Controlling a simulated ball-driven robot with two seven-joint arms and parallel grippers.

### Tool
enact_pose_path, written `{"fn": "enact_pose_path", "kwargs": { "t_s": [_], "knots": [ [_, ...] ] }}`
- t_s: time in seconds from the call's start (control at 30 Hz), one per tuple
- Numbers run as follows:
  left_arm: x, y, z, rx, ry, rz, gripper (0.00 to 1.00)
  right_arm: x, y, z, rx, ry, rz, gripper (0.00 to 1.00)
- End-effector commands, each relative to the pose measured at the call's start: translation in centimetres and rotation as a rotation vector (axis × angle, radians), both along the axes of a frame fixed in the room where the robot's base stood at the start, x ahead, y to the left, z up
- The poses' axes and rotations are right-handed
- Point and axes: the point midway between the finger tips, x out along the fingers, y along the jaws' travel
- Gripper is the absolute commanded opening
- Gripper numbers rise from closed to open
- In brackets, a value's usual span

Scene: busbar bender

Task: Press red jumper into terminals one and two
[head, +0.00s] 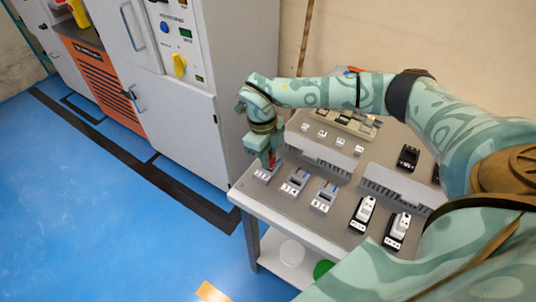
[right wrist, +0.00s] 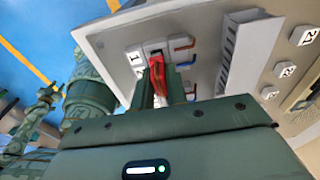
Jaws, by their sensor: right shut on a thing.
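A white label marked 1 (right wrist: 134,57) lies beside that block; a second white label (right wrist: 124,85) is too blurred to read. In the head view the block (head: 264,173) is partly hidden by the gripper. I cannot tell whether the jumper touches the terminals. My left gripper is not clearly shown.
Two similar terminal blocks (head: 295,182) (head: 324,196) stand to the right, then black-and-white devices (head: 363,213). Grey slotted ducts (head: 320,154) run behind them. A grey cabinet (head: 185,115) stands left of the table. The blue floor (head: 90,210) is open.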

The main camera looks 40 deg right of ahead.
Motion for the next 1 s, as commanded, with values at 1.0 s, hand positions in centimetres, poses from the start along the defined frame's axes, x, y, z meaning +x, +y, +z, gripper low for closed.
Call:
{"fn": "enact_pose_path", "kwargs": {
  "t_s": [1.0],
  "knots": [
    [-0.2, 0.0, -0.7, 0.001, 0.005, 0.001, 0.36, -0.1, 0.1, -1.9, 0.001, 0.005, 0.002, 0.40]
  ]
}}
